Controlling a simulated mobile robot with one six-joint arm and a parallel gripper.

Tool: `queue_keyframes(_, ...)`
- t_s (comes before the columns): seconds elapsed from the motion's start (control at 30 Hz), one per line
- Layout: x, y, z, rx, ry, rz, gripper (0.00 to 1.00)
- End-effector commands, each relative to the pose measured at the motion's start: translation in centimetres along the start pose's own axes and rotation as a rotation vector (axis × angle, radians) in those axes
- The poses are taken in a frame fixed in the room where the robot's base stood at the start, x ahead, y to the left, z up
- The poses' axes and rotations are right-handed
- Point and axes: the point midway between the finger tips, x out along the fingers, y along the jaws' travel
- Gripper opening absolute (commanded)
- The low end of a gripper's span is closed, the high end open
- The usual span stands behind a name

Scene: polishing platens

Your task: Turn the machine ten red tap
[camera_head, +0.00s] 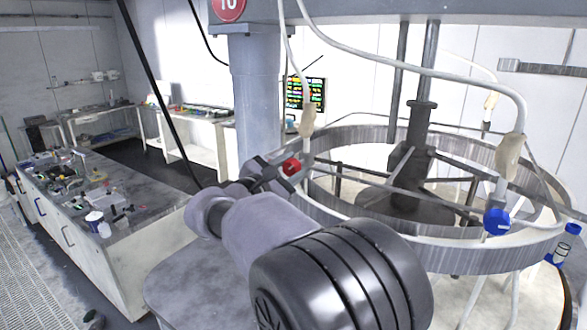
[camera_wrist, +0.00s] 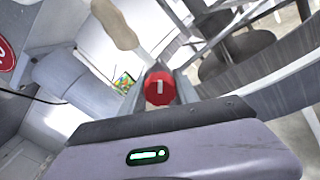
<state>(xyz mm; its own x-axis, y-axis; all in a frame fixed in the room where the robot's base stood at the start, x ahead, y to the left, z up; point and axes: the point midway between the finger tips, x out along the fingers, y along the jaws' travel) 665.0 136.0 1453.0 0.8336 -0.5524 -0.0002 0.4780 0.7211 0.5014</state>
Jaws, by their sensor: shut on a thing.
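The red tap (camera_head: 292,166) sits on a white hose line at the near left rim of the big round machine (camera_head: 330,205). In the wrist view the tap (camera_wrist: 160,88) is a round red knob with a white mark. My gripper (camera_head: 275,172) reaches it from the left and is shut on it. In the wrist view the gripper's fingers (camera_wrist: 160,95) stand on either side of the knob; their near ends are hidden behind the gripper body. A red round sign with a 10 (camera_head: 229,8) is on the grey column above.
A blue tap (camera_head: 497,221) hangs at the right of the ring, with another blue part (camera_head: 573,228) beyond. White hoses (camera_head: 430,75) arch over the machine. The grey column (camera_head: 256,95) stands just behind my gripper. A cluttered workbench (camera_head: 130,235) is at left.

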Motion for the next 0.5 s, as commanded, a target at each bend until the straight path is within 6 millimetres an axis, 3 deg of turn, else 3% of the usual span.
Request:
queue_keyframes(0.13, -0.01, -0.04, -0.05, -0.001, 0.001, -0.001, 0.0)
queue_keyframes(0.17, -0.01, -0.04, -0.05, -0.001, 0.001, -0.001, 0.39)
queue_keyframes(0.27, -0.01, -0.03, -0.04, -0.001, 0.001, -0.001, 0.58)
queue_keyframes(0.5, 0.0, -0.01, -0.02, -0.001, 0.0, 0.0, 0.59)
